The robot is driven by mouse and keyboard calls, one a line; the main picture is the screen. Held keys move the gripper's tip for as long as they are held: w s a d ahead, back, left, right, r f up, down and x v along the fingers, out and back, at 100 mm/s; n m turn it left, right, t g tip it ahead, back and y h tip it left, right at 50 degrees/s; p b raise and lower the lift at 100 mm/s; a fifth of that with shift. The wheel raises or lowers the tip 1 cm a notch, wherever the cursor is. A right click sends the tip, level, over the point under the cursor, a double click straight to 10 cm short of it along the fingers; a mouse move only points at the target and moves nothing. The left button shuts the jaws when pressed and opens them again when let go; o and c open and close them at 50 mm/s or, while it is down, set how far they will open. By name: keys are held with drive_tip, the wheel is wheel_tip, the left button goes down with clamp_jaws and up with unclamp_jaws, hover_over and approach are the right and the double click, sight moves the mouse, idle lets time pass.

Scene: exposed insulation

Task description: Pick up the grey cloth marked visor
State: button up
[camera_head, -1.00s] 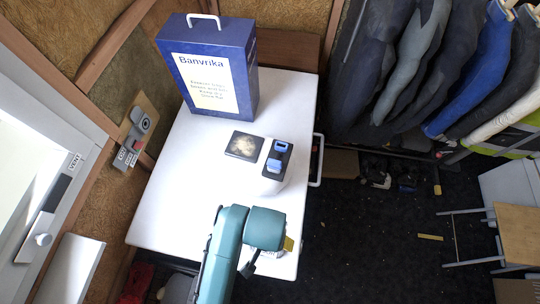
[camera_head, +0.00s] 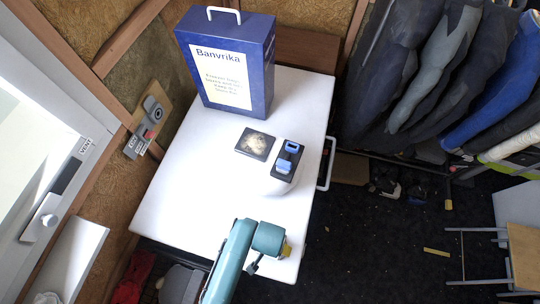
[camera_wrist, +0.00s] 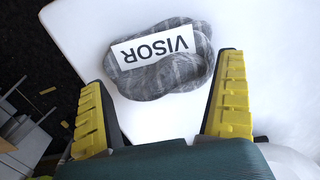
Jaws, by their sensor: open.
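The grey cloth (camera_wrist: 182,78) lies bunched on the white table (camera_head: 195,190), with a white label reading VISOR, upside down in the wrist view. My gripper (camera_wrist: 162,92) is open. Its yellow-padded fingers stand on either side of the cloth's near part, and most of the cloth lies beyond the fingertips. The fingers hold nothing. I cannot tell how high they are above the table. In the head view my arm covers the near end of the table, and I cannot make out the cloth there.
A blue Banvrika box (camera_head: 262,75) stands at the table's far end. A dark square tile (camera_head: 255,143) and a white item with a black and blue top (camera_head: 286,160) lie mid-table. Wetsuits (camera_head: 440,70) hang at right. A wooden chair (camera_head: 523,255) stands at lower right.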

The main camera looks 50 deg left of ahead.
drive_tip(key=c, duration=0.7)
drive_tip(key=shift+r, duration=0.15)
wheel_tip(320, 180, up, 10)
drive_tip(key=shift+f+p, duration=0.1)
drive_tip(key=shift+p, duration=0.35)
drive_tip(key=shift+c, duration=0.2)
